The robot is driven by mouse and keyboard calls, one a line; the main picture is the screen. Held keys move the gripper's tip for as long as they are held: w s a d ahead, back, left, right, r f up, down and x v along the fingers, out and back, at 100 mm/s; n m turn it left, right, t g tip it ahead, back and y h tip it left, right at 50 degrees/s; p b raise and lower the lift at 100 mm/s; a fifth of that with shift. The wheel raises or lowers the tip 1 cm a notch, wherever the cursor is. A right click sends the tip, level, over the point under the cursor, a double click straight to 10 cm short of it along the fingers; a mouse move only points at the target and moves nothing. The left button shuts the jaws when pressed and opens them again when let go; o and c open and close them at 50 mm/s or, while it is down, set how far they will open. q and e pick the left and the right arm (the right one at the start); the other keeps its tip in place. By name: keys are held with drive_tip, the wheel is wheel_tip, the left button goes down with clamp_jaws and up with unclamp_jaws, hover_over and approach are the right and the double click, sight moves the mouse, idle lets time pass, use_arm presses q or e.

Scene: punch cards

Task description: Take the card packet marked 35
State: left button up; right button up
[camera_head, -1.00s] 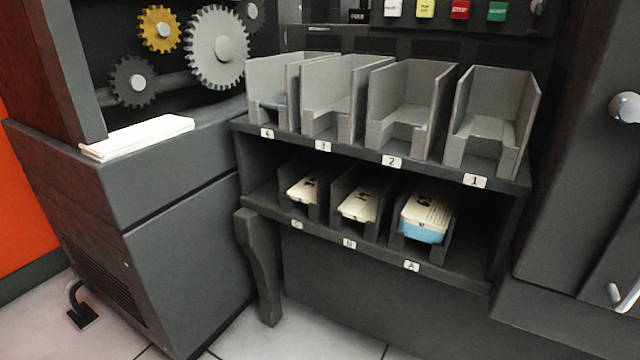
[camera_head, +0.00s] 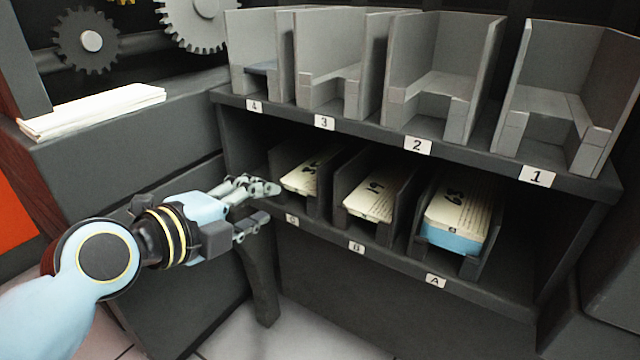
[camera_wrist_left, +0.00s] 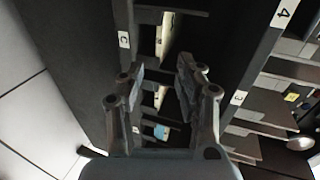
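Three cream card packets lie in the lower shelf's slots. The packet in slot C (camera_head: 302,178) has a mark starting with what looks like a 3; the rest is hard to read. The packet in slot B (camera_head: 370,198) seems marked 19. The packet in slot A (camera_head: 452,212), with a blue lower part, has a mark like 68 or 63. My left gripper (camera_head: 266,203) is open and empty, just left of slot C, its fingers pointing toward it. In the left wrist view, the slot C packet (camera_wrist_left: 166,36) shows beyond the open fingers. My right gripper is not in view.
Grey holders labelled 4 to 1 stand on the upper shelf (camera_head: 470,160), above the packets. Dark dividers (camera_head: 330,190) separate the lower slots. A white paper stack (camera_head: 95,108) lies on the left cabinet. The lower shelf's right end is empty.

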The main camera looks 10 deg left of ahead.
sight(297, 188)
use_arm(q)
drive_tip(key=b+x, duration=0.3)
drive_tip(key=x, duration=0.8)
drive_tip(key=shift+w+r, duration=0.1)
drive_tip(key=shift+w, duration=0.15)
drive_tip(key=shift+w+d, duration=0.3)
drive_tip(key=shift+w, duration=0.45)
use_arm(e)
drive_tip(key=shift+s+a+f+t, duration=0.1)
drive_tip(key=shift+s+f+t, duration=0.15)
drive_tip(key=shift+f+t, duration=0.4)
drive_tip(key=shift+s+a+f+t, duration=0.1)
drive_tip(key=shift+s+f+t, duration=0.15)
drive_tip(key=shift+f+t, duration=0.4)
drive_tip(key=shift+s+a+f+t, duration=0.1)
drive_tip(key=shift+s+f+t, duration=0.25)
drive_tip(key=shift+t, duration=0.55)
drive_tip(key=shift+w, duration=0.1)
use_arm(q)
drive_tip(key=c, duration=0.7)
drive_tip(key=shift+f, duration=0.25)
clamp_jaws()
